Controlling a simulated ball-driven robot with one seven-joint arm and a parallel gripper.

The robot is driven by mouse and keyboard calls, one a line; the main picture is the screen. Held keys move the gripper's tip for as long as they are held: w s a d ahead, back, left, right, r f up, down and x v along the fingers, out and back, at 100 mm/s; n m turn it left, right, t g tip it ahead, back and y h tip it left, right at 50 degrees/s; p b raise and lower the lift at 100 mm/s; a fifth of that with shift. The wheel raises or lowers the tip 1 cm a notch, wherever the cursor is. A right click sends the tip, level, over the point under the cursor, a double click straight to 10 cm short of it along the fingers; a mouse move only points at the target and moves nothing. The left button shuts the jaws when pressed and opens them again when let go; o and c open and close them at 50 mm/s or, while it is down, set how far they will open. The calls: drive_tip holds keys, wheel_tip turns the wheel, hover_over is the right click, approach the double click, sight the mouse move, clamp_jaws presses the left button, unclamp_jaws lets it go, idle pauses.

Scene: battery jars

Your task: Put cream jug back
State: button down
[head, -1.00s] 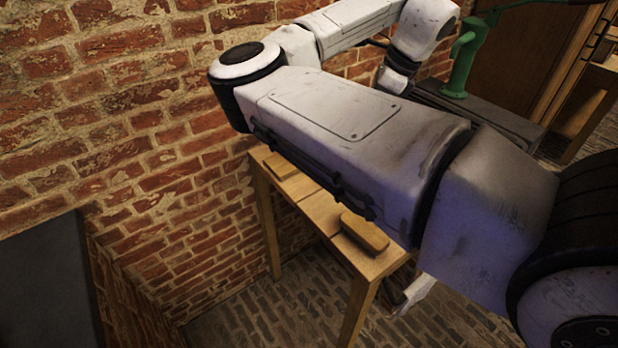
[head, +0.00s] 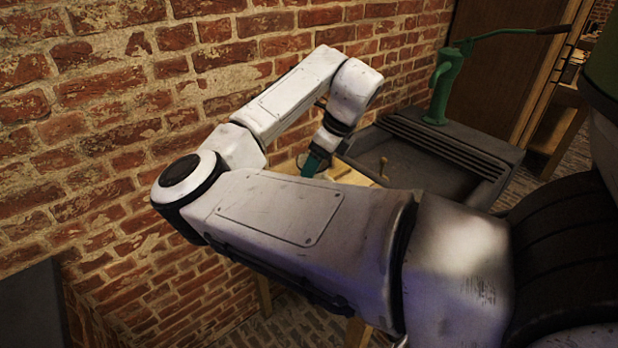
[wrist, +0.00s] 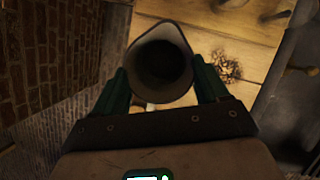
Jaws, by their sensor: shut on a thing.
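My gripper (wrist: 163,84) is shut on the cream jug (wrist: 160,62), with one green finger on each side of it. In the wrist view I look down into the jug's dark, round mouth, with its pointed lip toward the top of the picture. In the head view my gripper (head: 314,164) is over the far part of the wooden table (head: 345,175). The jug is hard to make out there. My arm hides much of the table. I cannot tell whether the jug's base touches the tabletop.
A dark stone sink (head: 425,155) with a green hand pump (head: 442,88) stands right of the table. A brick wall (head: 110,110) runs behind and left. In the wrist view a dark bristly round thing (wrist: 226,66) lies on the wood right of the jug.

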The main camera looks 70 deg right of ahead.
drive_tip(key=shift+a+p+x, duration=0.2)
drive_tip(key=shift+p+x, duration=0.05)
drive_tip(key=shift+x, duration=1.15)
drive_tip(key=shift+a+p+x, duration=0.2)
drive_tip(key=shift+a+x, duration=0.05)
drive_tip(key=shift+x, duration=1.15)
drive_tip(key=shift+s+f, duration=0.1)
drive_tip(key=shift+f, duration=0.05)
unclamp_jaws()
drive_tip(key=b+v, duration=0.1)
drive_tip(key=v, duration=1.1)
